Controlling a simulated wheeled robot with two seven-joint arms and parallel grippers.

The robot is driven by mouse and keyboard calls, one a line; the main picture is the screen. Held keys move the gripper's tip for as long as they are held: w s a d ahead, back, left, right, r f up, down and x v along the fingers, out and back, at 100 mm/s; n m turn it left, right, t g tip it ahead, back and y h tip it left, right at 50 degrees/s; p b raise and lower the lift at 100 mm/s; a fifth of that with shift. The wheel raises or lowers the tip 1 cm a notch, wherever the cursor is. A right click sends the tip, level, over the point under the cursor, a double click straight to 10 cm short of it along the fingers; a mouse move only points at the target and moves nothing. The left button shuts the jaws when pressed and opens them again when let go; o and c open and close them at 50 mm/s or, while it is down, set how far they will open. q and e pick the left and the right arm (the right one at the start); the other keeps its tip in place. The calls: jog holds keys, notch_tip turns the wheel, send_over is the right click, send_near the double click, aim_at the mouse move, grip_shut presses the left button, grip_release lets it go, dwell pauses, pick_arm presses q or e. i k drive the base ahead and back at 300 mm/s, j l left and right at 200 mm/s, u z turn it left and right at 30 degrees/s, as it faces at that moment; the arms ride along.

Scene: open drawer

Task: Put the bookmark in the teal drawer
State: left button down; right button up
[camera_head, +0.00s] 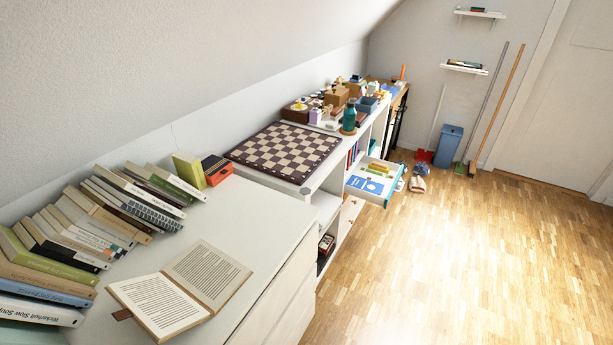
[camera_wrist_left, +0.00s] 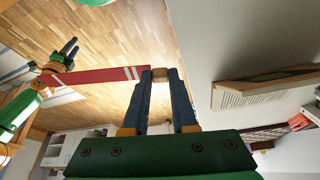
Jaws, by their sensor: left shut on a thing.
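In the left wrist view my left gripper (camera_wrist_left: 162,75) is shut on a flat red strip with white stripes, which I take for the bookmark (camera_wrist_left: 90,77). The strip sticks out to the left from the fingertips. A tan patch also shows between the tips; I cannot tell what it is. My right gripper (camera_wrist_left: 69,48) shows small at the upper left of that view, behind the strip's far end; its jaw state is unclear. Neither gripper is in the head view. There the teal drawer (camera_head: 391,192) stands pulled open, with a blue booklet and yellow items inside.
An open book (camera_head: 205,275) lies on the near white cabinet, a brown tab at its left edge. A row of books (camera_head: 100,225) lines the wall. A chessboard (camera_head: 285,150) and several objects cover the farther cabinet. The floor (camera_head: 450,260) right of the cabinets is clear.

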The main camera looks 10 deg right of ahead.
aim_at(360, 174)
jog(key=i+l+z, duration=0.15)
jog(key=z, duration=0.35)
jog(key=i+l+z, duration=0.15)
jog(key=z, duration=0.3)
jog(key=i+z, duration=0.15)
jog(key=z, duration=0.35)
jog(key=i, duration=3.05)
jog(key=i+l+u, duration=0.15)
jog(key=i+u, duration=0.25)
jog(key=i, duration=0.25)
jog(key=i+l+u, duration=0.4)
jog(key=i, duration=0.2)
jog(key=i+l+u, duration=0.35)
jog(key=u, duration=0.45)
jog(key=i+u, duration=0.1)
jog(key=u, duration=0.35)
jog(key=j+u, duration=0.1)
jog(key=u, duration=0.35)
jog(key=i+u, duration=0.1)
jog(key=u, duration=0.35)
jog(key=l+u, duration=0.1)
jog(key=u, duration=0.35)
jog(key=i+u, duration=0.1)
jog(key=u, duration=0.35)
jog(key=i, duration=0.25)
